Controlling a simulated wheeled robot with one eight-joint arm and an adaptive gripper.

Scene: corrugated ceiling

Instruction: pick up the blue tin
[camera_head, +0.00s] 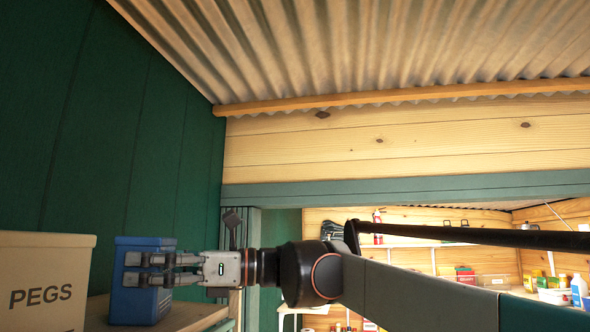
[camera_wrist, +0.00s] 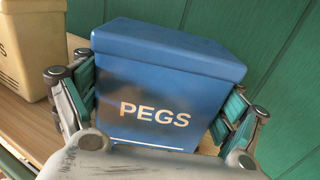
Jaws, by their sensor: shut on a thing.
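The blue tin (camera_head: 137,303) has a lid and stands at the lower left in the head view, close to the green wall. In the wrist view the blue tin (camera_wrist: 165,75) fills the middle and bears the word PEGS. My gripper (camera_head: 150,270) reaches it from the right. In the wrist view my gripper (camera_wrist: 158,108) has a finger on each side of the tin and is shut on it. The tin's lower edge is partly hidden by my gripper in the wrist view. I cannot tell whether its base touches the shelf.
A cream tin (camera_head: 42,280) marked PEGS stands left of the blue tin and also shows in the wrist view (camera_wrist: 30,45). The wooden shelf (camera_head: 205,315) lies beneath. A green wall (camera_head: 100,130) is behind. Stocked shelves (camera_head: 460,245) show through an opening at right.

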